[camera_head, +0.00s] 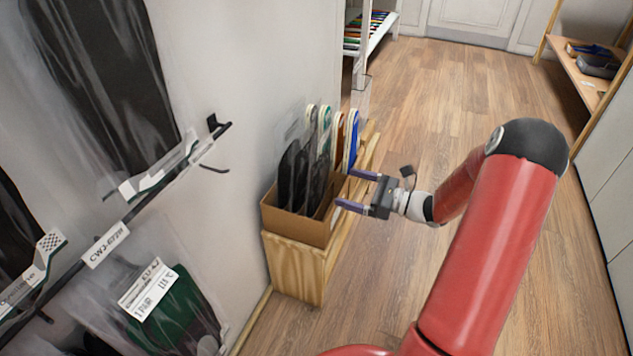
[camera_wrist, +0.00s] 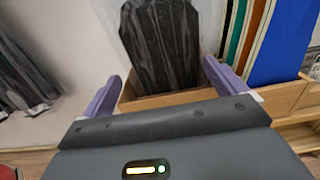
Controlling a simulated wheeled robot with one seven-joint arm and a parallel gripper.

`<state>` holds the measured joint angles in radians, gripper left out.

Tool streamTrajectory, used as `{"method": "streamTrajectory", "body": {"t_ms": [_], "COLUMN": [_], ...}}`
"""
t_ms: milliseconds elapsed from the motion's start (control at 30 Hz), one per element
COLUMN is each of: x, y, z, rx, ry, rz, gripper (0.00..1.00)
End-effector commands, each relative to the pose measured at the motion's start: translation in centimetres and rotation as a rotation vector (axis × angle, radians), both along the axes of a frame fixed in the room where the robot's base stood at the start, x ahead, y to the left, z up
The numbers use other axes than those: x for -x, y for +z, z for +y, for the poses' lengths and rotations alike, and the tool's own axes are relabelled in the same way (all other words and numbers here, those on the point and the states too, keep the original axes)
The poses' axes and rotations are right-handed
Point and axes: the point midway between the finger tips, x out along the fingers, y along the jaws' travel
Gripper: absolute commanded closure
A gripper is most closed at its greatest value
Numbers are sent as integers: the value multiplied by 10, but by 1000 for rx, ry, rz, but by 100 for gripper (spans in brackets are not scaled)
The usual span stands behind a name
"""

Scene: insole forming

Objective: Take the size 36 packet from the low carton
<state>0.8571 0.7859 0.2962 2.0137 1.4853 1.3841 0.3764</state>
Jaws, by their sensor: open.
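The low carton (camera_head: 297,223) is an open brown cardboard box on a wooden stand against the wall. Black insole packets (camera_head: 291,178) in clear wrapping stand upright in it, toward the near end. No size marking is readable on them. My gripper (camera_head: 353,190) is open and empty at the carton's right side, its purple fingers pointing at the packets. In the wrist view a dark wrapped packet (camera_wrist: 161,45) stands ahead, between the two fingers (camera_wrist: 160,88) in the picture. The carton's edge (camera_wrist: 168,99) shows below it. I cannot tell whether the fingers touch anything.
Insoles with blue (camera_head: 353,140), orange, green and white colours stand behind the black packets. Wall hooks (camera_head: 217,130) with hanging packets are at the left. The wooden stand (camera_head: 294,270) is under the carton. A shelf (camera_head: 590,80) is at the far right. The wooden floor between is clear.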

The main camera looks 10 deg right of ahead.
Motion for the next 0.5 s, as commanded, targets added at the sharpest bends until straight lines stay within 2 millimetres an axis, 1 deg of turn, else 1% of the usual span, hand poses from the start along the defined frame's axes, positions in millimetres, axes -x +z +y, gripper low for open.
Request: {"method": "streamTrajectory", "body": {"t_ms": [100,267,400,500], "x": [-8,-18,-34,-41], "y": [0,-3,-7,-6], "z": [12,21,37,47], "rx": [1,3,3,3], "ry": [4,4,6,6], "rz": [0,0,0,0], "gripper": [4,4,4,4]}}
